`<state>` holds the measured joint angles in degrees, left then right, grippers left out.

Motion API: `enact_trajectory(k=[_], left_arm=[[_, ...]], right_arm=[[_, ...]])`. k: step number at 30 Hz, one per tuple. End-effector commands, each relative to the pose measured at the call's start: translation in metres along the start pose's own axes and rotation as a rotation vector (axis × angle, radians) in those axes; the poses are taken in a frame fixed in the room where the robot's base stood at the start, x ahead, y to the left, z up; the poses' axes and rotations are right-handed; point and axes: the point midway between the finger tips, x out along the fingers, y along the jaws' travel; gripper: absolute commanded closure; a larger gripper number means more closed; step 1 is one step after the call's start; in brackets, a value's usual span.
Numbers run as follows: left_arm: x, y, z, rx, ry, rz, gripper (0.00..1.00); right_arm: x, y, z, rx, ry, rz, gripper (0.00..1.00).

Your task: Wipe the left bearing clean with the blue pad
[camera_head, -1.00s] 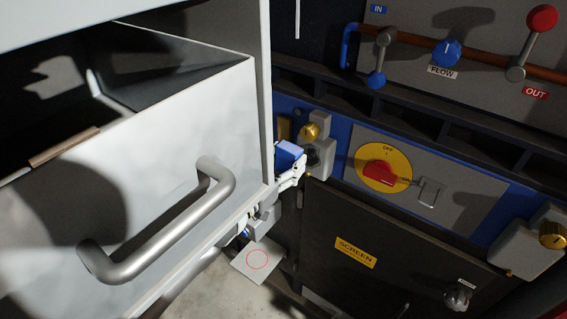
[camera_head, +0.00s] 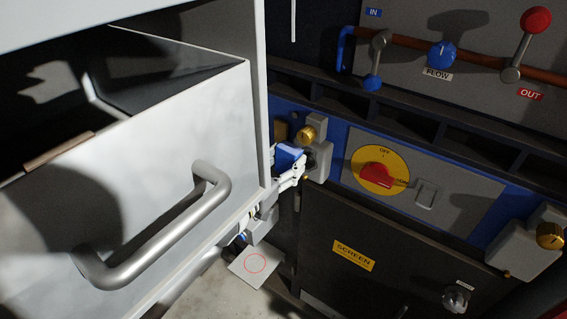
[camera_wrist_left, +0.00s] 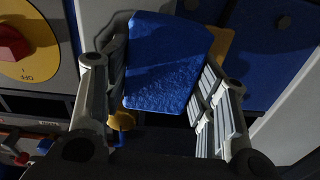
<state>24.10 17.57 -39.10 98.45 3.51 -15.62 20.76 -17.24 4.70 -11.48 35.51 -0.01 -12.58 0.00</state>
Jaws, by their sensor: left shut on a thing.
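The left bearing (camera_head: 318,158) is a grey housing with a brass cap (camera_head: 306,134) on the blue rail, just right of the open drawer. My left gripper (camera_head: 292,170) is shut on the blue pad (camera_head: 289,156) and holds it at the left side of this bearing. The pad overlaps the housing's edge; I cannot tell whether they touch. In the left wrist view, the pad (camera_wrist_left: 166,62) stands between the fingers of the gripper (camera_wrist_left: 160,92) and hides most of what lies behind. The drawer hides most of my left arm. My right gripper is not in view.
A large open drawer (camera_head: 120,180) with a bar handle (camera_head: 160,235) fills the left. A red switch on a yellow disc (camera_head: 380,172) is right of the bearing. Another bearing (camera_head: 530,245) is at far right. A dark SCREEN door (camera_head: 390,255) lies below.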

Motion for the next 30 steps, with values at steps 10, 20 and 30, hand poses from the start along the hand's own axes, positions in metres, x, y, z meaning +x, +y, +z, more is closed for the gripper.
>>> enact_trajectory(k=[10,20,30], left_arm=[[0.007,0.000,0.000,0.000,0.000,0.000,0.66],[0.007,0.013,-0.002,-0.003,0.000,0.002,0.66],[0.004,0.038,-0.004,-0.001,0.001,0.000,0.66]], right_arm=[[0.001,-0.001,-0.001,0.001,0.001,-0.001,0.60],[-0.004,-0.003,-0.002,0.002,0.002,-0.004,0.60],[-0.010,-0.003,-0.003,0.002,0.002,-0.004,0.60]])
